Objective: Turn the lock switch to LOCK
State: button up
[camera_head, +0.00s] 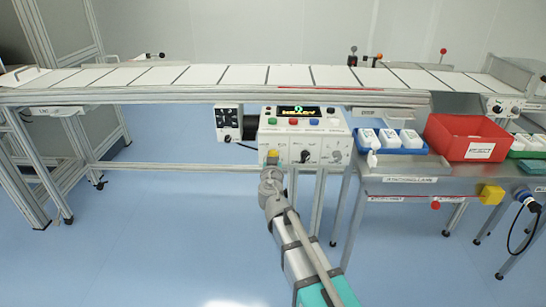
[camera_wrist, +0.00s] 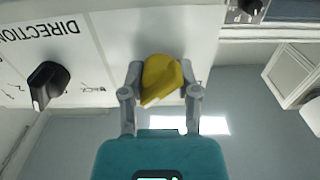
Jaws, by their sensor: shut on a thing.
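The yellow switch knob (camera_wrist: 160,78) is on the white face of the control box. My gripper (camera_wrist: 162,86) has one finger on each side of it and is shut on it in the wrist view. The knob's pointed end slants toward the lower left there. In the head view the yellow knob (camera_head: 272,154) shows at the lower left of the control box (camera_head: 318,146), with my gripper (camera_head: 271,172) at it. The printing beside this knob cannot be read, so its position name is not clear.
A black knob (camera_wrist: 48,82) under the upside-down word DIRECTION sits left of my gripper in the wrist view. Colored buttons and a lit READY display (camera_head: 299,112) are above. The conveyor (camera_head: 210,76) runs behind. A red bin (camera_head: 466,140) stands on the right table.

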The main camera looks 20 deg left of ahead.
grip_shut()
jog(key=shift+n, duration=0.5)
jog(key=n, duration=0.3)
jog(key=shift+n, duration=0.3)
jog(key=n, duration=1.3)
jog(key=shift+w, duration=0.1)
jog(key=shift+n, duration=0.3)
